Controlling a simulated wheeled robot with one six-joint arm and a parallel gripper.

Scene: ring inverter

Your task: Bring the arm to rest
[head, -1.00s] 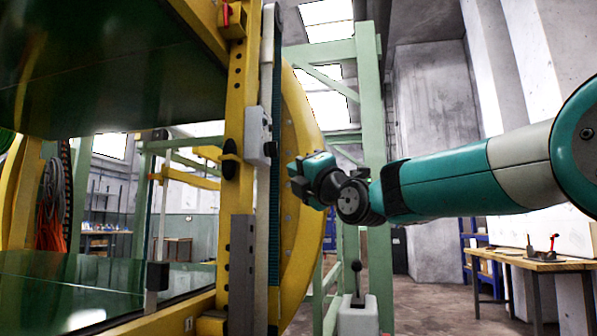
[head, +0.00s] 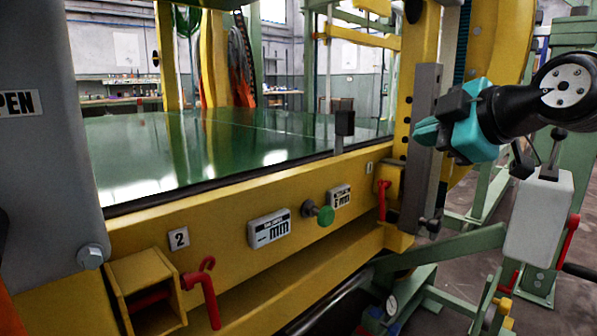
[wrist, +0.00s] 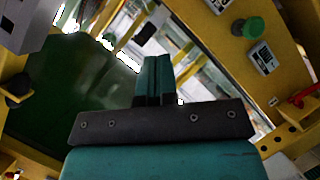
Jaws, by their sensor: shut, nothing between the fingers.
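My gripper (head: 424,132) is at the right of the head view, pointing left, beside the yellow frame post of the ring inverter. Its teal fingers (wrist: 154,75) are together and empty in the wrist view. Most of my arm is outside the head view; only the dark wrist joint shows at the right edge. The inverter's green bed (head: 240,140) lies to the left of and beyond my gripper, and nothing is held.
A yellow beam (head: 230,205) carries small gauges, a green knob (head: 326,216) and red handles (head: 208,290). A grey lever box (head: 540,215) stands below my wrist at the right. A grey panel (head: 45,130) fills the left edge. Pale green frame members stand behind my wrist.

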